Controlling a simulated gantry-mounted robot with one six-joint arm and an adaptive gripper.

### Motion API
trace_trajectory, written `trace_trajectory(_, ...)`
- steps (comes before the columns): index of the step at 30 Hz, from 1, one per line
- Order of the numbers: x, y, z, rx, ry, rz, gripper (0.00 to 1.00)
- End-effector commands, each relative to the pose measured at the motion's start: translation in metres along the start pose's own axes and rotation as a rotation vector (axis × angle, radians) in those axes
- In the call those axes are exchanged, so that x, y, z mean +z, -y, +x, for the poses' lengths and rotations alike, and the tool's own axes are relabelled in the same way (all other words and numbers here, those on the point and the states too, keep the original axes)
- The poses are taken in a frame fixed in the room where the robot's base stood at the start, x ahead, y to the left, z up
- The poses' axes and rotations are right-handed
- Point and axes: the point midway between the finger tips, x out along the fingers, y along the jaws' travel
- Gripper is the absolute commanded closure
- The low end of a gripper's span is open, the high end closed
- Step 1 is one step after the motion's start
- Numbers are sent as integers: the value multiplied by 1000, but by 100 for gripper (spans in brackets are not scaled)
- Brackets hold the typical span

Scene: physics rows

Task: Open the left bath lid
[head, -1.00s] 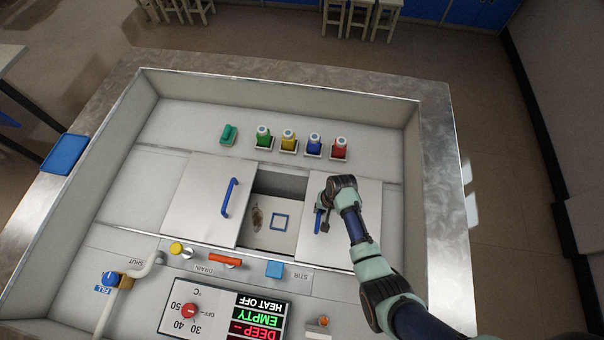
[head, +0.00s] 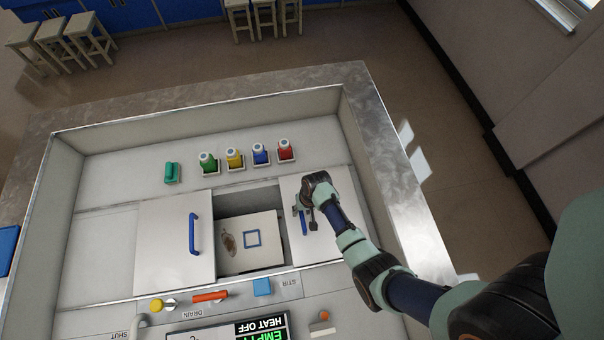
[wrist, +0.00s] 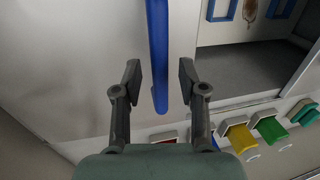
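Two pale flat lids cover the bath with a gap between them. The picture-left lid (head: 160,245) has an upright blue handle (head: 193,234). The picture-right lid (head: 335,240) has a blue handle (head: 304,224) near its inner edge, partly hidden by my gripper (head: 305,211). In the wrist view my gripper (wrist: 159,84) is open. Its two fingers stand on either side of the blue handle (wrist: 158,45), with a visible space on each side.
Green, yellow, blue and red bottles (head: 235,158) stand in holders behind the lids, with a teal block (head: 171,172) beside them. In front are a yellow knob (head: 157,305), a red-orange drain handle (head: 210,296), a blue stir block (head: 262,287) and a display (head: 262,328). Raised walls surround the station.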

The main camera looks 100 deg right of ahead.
Motion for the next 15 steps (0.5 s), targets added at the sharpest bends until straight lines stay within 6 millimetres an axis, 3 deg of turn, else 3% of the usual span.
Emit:
trace_trajectory(8, 0, 0, -1, 0, 0, 0, 57)
trace_trajectory(11, -1, 0, -12, -1, -3, 0, 57)
trace_trajectory(15, -1, 0, -43, -1, -4, 0, 57)
